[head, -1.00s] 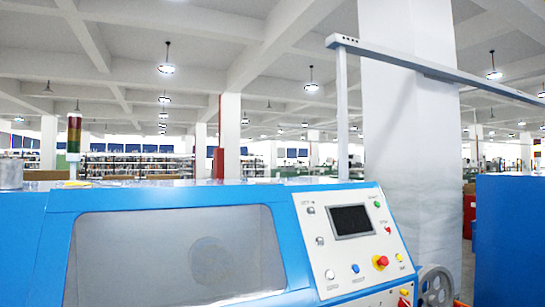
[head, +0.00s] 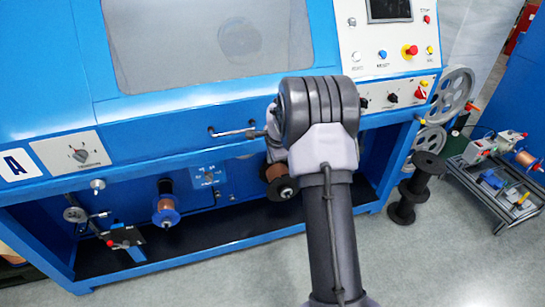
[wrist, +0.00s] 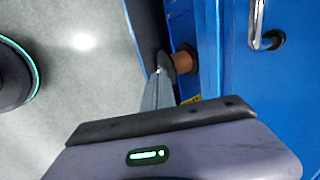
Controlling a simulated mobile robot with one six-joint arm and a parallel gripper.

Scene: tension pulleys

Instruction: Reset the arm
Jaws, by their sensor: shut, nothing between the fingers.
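My arm (head: 330,215) rises from the bottom of the head view, its dark ribbed joint in front of the blue machine (head: 225,102). The gripper end is mostly hidden behind that joint in the head view. In the wrist view my gripper (wrist: 160,72) shows as a narrow grey finger shape beyond its dark bar, shut and empty. It points toward a copper spool (wrist: 183,62) on the machine's lower part. I cannot tell the distance between them.
A metal handle (head: 235,132) sticks out from the machine front, left of my arm. Copper spools (head: 165,204) sit in the lower bay. Black spools (head: 408,190) and a small wheeled rack (head: 500,165) stand at right. Grey floor (head: 250,270) is open in front.

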